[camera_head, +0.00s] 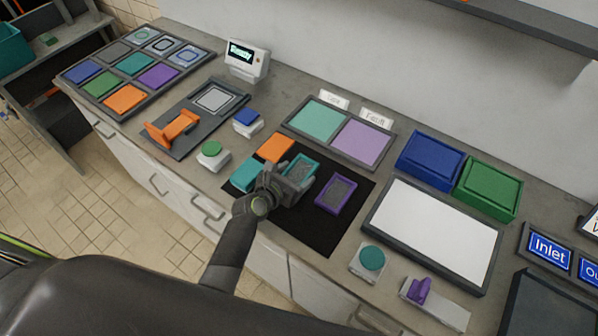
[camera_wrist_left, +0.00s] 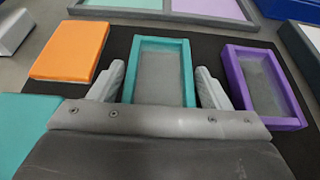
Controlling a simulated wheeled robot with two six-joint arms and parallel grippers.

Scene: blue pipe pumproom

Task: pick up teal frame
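The teal frame (camera_head: 305,157) is a shallow rectangular frame with a grey inside, lying on the black mat (camera_head: 318,233). In the left wrist view the teal frame (camera_wrist_left: 187,74) sits between the two fingers of my left gripper (camera_wrist_left: 164,80). One finger is on each side, with a small gap showing. My left gripper (camera_head: 289,178) is open in the head view and covers the frame's near part. The frame's near end is also hidden in the wrist view. My right gripper is not in view.
A purple frame (camera_head: 349,184) lies close to the right finger. An orange block (camera_head: 275,147) and a teal block (camera_head: 246,173) lie to the left on the mat. A teal and lilac tray (camera_head: 339,134) is behind; a white panel (camera_head: 432,226) is right.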

